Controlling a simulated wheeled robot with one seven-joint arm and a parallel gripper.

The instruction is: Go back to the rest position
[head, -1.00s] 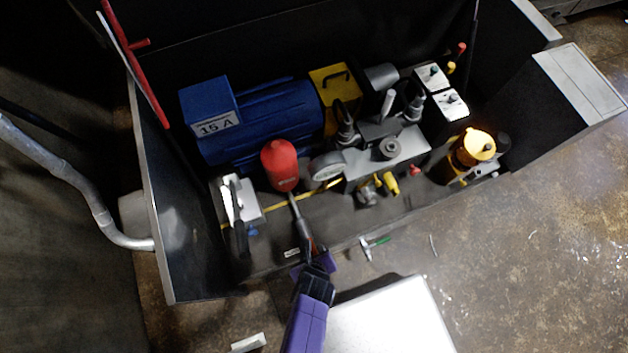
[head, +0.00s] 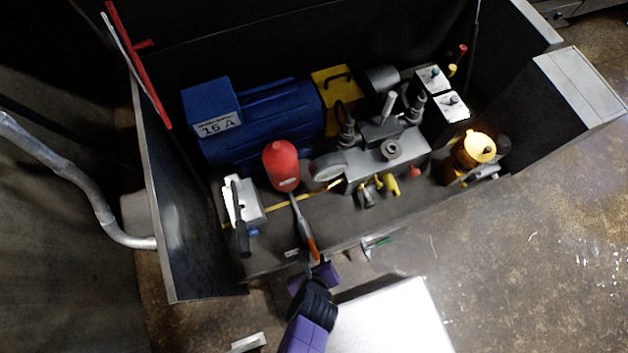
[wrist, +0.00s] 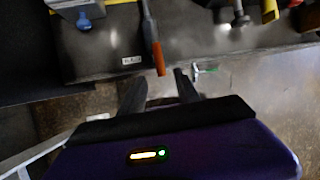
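My gripper (head: 315,278) is at the front edge of the machine box, low in the middle of the head view, with my purple wrist behind it. In the wrist view its two dark fingers (wrist: 160,82) stand apart with nothing held between them. An orange-handled lever or tool (head: 310,240) with a grey shaft lies just beyond the fingertips and points back toward the red cylinder (head: 281,167). Its orange end also shows in the wrist view (wrist: 158,55), ahead of the gap between the fingers. The handle appears clear of them.
A green-handled valve (head: 375,243) sits at the front edge, right of my gripper. The floor (head: 530,270) at right is open.

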